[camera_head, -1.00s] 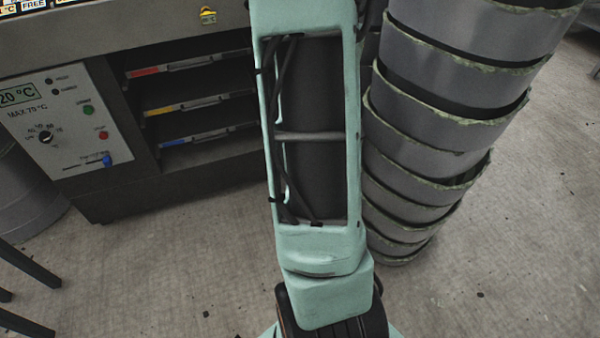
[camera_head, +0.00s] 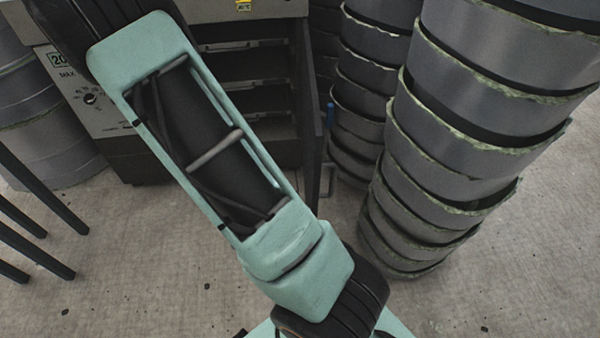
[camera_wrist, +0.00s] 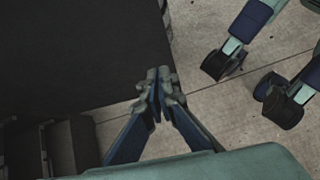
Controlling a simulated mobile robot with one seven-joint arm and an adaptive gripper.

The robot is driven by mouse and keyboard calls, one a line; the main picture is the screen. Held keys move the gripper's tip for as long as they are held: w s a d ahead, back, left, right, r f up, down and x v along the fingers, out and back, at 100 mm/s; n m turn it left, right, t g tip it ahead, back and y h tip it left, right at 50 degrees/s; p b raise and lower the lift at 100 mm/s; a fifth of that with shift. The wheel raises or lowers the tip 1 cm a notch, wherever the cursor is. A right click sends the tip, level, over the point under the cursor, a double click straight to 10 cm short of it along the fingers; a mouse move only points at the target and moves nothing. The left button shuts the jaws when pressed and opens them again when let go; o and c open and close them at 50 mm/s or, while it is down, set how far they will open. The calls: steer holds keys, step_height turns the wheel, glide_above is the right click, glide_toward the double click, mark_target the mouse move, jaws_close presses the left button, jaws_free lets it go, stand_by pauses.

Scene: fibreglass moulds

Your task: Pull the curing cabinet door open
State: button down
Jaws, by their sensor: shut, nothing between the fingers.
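The curing cabinet (camera_head: 130,170) stands at the back left in the head view, its front partly hidden by my arm. Its interior with several shelf levels (camera_head: 240,100) shows open. A dark upright panel (camera_head: 311,130) at the right of the opening, seen nearly edge-on, looks like its door, standing open towards me. A blue part (camera_head: 330,115) shows just right of this panel. My gripper (camera_wrist: 158,76) shows in the wrist view, fingers together and empty, beside the edge of a broad dark surface (camera_wrist: 80,50); I cannot tell which part this is. The head view does not show the gripper.
Tall stacks of grey ring-shaped moulds (camera_head: 440,150) stand on the right; another stack (camera_head: 360,90) is close to the door panel. Dark legs (camera_head: 40,200) stand at the left, near a grey drum (camera_head: 50,150). Concrete floor (camera_head: 130,270) is free in front of the cabinet.

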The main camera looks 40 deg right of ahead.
steer(key=s+d+r+b+x, duration=0.1)
steer(key=r+b+x, duration=0.1)
steer(key=x, duration=1)
steer(key=shift+s+d+f+b, duration=0.25)
steer(key=shift+s+d+b, duration=0.2)
steer(key=shift+b, duration=0.15)
